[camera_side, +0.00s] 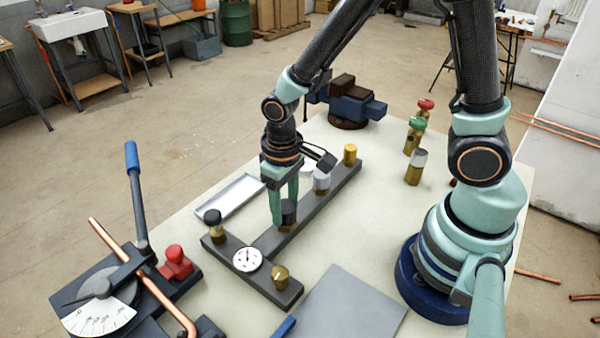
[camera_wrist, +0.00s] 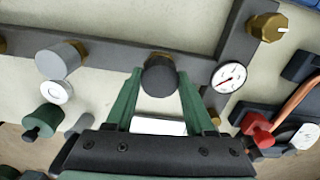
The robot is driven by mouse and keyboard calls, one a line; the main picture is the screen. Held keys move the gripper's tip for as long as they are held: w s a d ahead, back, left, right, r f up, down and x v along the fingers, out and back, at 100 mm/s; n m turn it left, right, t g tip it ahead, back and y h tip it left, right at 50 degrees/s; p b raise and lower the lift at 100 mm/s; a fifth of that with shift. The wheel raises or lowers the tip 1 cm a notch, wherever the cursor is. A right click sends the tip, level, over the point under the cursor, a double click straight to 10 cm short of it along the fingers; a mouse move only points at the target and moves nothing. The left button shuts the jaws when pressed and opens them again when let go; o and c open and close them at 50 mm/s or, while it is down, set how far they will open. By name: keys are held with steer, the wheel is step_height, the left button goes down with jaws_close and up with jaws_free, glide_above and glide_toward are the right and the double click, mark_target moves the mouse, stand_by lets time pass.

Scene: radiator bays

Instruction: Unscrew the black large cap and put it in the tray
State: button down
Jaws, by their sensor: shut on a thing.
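The black large cap (camera_side: 289,208) sits on a brass fitting on the dark manifold bar (camera_side: 263,243), and brass shows just below it. My gripper (camera_side: 283,214) points down with its green fingers shut on this cap. In the wrist view the cap (camera_wrist: 159,78) is between the fingertips (camera_wrist: 158,74), with brass showing behind it. The tray (camera_side: 230,196) is a shallow, pale, empty tray on the table, left of the bar. Part of it shows between the fingers in the wrist view (camera_wrist: 158,126).
A smaller black cap (camera_side: 212,216), a gauge (camera_side: 247,260), a brass cap (camera_side: 281,275), a silver cap (camera_side: 321,178) and a gold cap (camera_side: 350,153) stand along the manifold. Valves (camera_side: 416,165) stand at right. A pipe bender (camera_side: 110,285) is front left.

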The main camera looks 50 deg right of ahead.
steer(key=n, duration=0.6)
steer(key=shift+c, duration=2.2)
jaws_free()
